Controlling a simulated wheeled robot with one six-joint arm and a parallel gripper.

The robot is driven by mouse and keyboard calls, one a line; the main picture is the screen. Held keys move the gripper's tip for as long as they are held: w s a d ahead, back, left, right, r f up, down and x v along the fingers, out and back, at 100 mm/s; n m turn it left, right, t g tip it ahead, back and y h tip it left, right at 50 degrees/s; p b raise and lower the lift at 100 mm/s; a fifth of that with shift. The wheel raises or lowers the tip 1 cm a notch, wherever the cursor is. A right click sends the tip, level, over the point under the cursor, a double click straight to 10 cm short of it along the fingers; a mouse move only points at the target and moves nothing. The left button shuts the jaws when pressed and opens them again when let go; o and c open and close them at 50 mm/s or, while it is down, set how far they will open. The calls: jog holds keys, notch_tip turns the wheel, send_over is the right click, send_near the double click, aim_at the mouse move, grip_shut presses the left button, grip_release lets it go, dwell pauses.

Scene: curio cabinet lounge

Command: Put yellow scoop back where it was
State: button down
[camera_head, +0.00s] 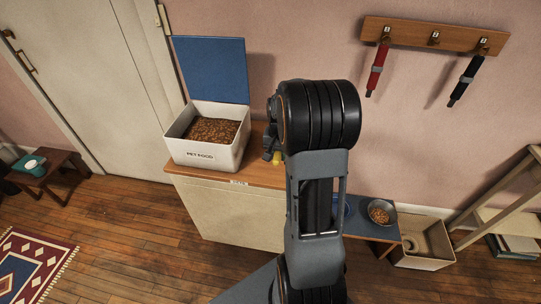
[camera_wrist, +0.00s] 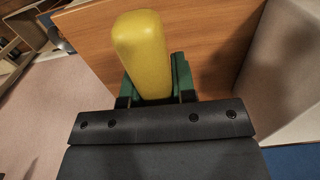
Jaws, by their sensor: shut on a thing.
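The yellow scoop shows in the wrist view as a thick yellow handle (camera_wrist: 140,50) between the green fingers of my gripper (camera_wrist: 157,82). My gripper is shut on it. In the head view only a small yellow bit of the scoop (camera_head: 277,158) shows beside my gripper (camera_head: 270,148), just above the cabinet top and right of the pet food box (camera_head: 204,156). My arm hides much of that spot, and the scoop's bowl is not visible. A wooden rack (camera_head: 409,34) on the wall has three hooks. The middle hook (camera_head: 435,38) is bare.
A red-handled tool (camera_head: 377,72) and a black one (camera_head: 464,82) hang on the outer hooks. The box's blue lid (camera_head: 211,70) stands open above kibble. A bowl of kibble (camera_head: 381,212) and a bin (camera_head: 424,258) are at the lower right. Wooden shelves stand far right.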

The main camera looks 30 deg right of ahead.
send_over(270, 164)
jog(key=s, duration=0.1)
notch_tip(270, 164, down, 6)
jog(key=shift+a+r, duration=0.1)
jog(key=shift+w+f, duration=0.45)
jog(key=shift+f, duration=0.25)
jog(key=shift+f+p, duration=0.5)
jog(key=shift+f, duration=1.05)
jog(key=shift+f, duration=0.2)
jog(key=c, duration=0.9)
grip_release()
jog(key=shift+c, duration=0.2)
jog(key=shift+r, duration=0.1)
